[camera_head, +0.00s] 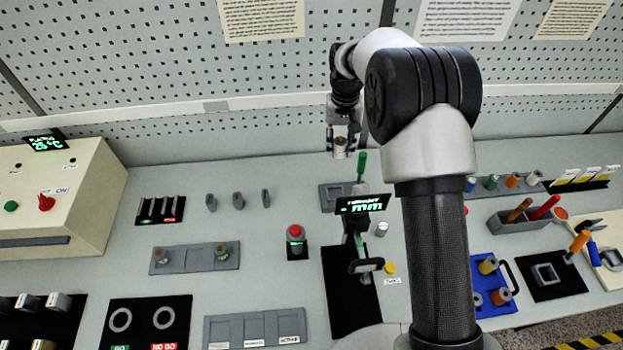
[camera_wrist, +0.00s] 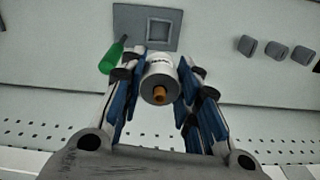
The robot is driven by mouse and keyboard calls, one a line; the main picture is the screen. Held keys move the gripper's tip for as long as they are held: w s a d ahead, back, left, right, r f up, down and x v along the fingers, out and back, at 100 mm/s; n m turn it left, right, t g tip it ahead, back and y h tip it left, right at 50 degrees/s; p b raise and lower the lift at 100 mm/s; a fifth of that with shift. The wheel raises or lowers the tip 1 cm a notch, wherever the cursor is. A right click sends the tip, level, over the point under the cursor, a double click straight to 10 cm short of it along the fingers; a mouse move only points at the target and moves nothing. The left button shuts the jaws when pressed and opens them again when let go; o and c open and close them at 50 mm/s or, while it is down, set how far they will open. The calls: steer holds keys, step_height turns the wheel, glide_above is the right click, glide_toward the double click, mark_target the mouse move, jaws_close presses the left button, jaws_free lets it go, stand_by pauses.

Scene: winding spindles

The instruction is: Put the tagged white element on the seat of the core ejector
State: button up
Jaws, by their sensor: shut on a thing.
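My gripper (camera_head: 341,150) is raised above the back of the bench, and its fingers also show in the wrist view (camera_wrist: 157,88). It is shut on a white cylindrical element (camera_wrist: 159,76) with dark marks on its upper side and an orange-brown core end towards the camera. A grey plate with a square raised frame (camera_wrist: 149,31) lies beyond the element in the wrist view, apart from it; this looks like the core ejector's seat. A green handle (camera_wrist: 113,54) stands beside it, also seen in the head view (camera_head: 361,164). The plate (camera_head: 330,196) is partly hidden by a display.
A lit display (camera_head: 362,204) stands in front of the plate, with a gauge on a black mat (camera_head: 345,307). A red button box (camera_head: 296,241) is to the left. Another square frame (camera_head: 545,274) with an orange handle is at right. Grey pegs (camera_head: 238,200) stand left of the plate.

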step_height(320, 180, down, 20)
steer(key=shift+s+d+r+b, duration=0.1)
steer(key=shift+d+b, duration=0.05)
steer(key=shift+b, duration=0.35)
steer(key=o, duration=1.1)
steer(key=shift+c, duration=0.2)
